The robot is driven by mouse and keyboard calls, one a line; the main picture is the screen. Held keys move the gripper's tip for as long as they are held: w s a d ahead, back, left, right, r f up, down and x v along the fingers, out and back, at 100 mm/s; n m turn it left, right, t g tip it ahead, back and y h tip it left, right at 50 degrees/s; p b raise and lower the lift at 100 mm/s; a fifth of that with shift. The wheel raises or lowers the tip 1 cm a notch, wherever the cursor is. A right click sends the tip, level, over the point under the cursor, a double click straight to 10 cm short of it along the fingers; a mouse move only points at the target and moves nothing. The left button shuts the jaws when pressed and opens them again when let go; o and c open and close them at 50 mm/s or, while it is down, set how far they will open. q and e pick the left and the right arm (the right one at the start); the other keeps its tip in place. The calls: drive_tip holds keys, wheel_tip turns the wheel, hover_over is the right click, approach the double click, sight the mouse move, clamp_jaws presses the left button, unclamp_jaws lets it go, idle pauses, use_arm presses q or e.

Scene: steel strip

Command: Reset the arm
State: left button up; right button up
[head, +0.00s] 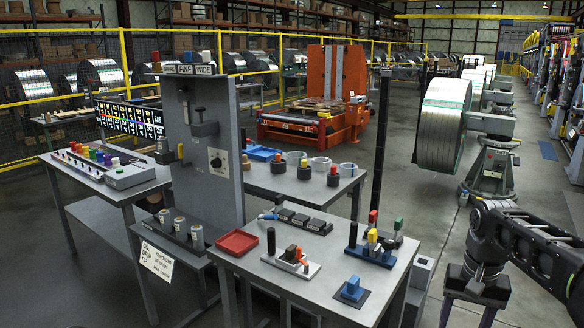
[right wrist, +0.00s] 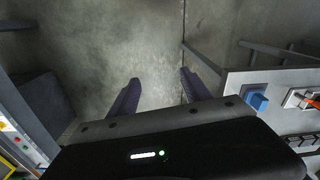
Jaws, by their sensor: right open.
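My right arm (head: 530,245) comes in from the right edge in the head view, bent at the elbow. My right gripper (head: 467,316) hangs pointing down at the lower right, to the right of the front table (head: 335,262) and apart from it. In the right wrist view the two dark fingers of the right gripper (right wrist: 160,90) are spread apart with only bare floor between them. It holds nothing. My left arm and left gripper are not in view.
The table carries a blue block (head: 352,289), a red tray (head: 237,242) and small fixtures. A grey upright panel (head: 205,140) stands behind it. A dark post (head: 381,150) rises by the table's far side. A steel coil (head: 442,125) stands behind my arm. Floor beneath the gripper is clear.

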drive_tip(key=w+a+f+n+t, duration=0.1)
drive_tip(key=w+a+f+t, duration=0.15)
drive_tip(key=w+f, duration=0.2)
drive_tip(key=w+a+f+n+t, duration=0.1)
drive_tip(key=w+a+f+t, duration=0.15)
drive_tip(key=w, duration=0.25)
drive_tip(key=s+a+f+n+y, duration=0.1)
drive_tip(key=s+a+f, duration=0.1)
drive_tip(key=a+f, duration=0.6)
drive_tip(key=s+a+f+n+y, duration=0.15)
drive_tip(key=a+f, duration=0.35)
drive_tip(key=f, duration=0.6)
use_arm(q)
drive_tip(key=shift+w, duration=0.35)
use_arm(e)
drive_tip(key=s+a+f+g, duration=0.1)
drive_tip(key=s+a+f, duration=0.2)
drive_tip(key=s, duration=0.6)
drive_tip(key=s+a+f+g+y, duration=0.1)
drive_tip(key=s+a+f, duration=0.3)
drive_tip(key=s, duration=0.5)
drive_tip(key=s+a+f+g, duration=0.2)
drive_tip(key=s+a+f, duration=0.2)
drive_tip(key=s+f, duration=0.3)
drive_tip(key=shift+s+f+m+g+y, duration=0.3)
drive_tip(key=shift+s+m+y, duration=0.05)
drive_tip(key=shift+s, duration=0.85)
